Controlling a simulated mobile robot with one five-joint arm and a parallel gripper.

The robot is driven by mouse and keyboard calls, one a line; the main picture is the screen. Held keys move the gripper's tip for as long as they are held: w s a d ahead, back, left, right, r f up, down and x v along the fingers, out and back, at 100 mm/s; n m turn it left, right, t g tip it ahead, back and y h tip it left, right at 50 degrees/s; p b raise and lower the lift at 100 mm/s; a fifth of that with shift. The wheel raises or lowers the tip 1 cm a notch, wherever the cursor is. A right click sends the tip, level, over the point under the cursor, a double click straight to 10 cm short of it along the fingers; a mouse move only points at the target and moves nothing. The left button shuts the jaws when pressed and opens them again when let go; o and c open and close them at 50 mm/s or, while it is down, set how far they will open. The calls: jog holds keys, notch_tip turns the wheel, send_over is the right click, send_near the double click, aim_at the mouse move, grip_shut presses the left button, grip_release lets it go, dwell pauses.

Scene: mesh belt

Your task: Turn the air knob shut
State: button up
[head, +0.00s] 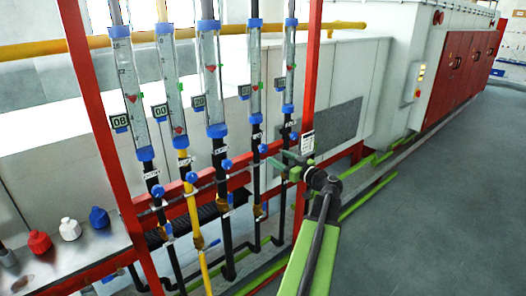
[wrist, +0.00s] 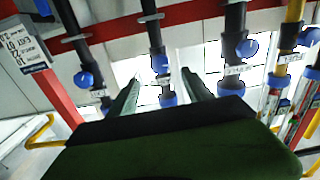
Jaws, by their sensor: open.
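Several blue knobs sit on the vertical pipes below the clear flow tubes. The pipe labels are too small to read, so I cannot tell which knob is the air one. My gripper (head: 290,160) is in front of the rightmost pipes in the head view. In the wrist view its two green fingers (wrist: 161,92) are apart, with a blue knob (wrist: 160,63) on a dark pipe seen between them, beyond the tips. That looks like the second knob from the right (head: 262,148) in the head view. Nothing is held, and no contact shows.
A red frame post (head: 310,60) stands beside the rightmost tube. Neighbouring knobs (wrist: 85,80) and (wrist: 247,47) flank the fingers. A yellow pipe (head: 193,215) runs further left. A shelf (head: 75,258) holds small red, white and blue items. Open grey floor (head: 440,210) lies right.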

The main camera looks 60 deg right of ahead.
aim_at(265, 149)
jog(key=x, duration=1)
jog(key=shift+c, duration=0.3)
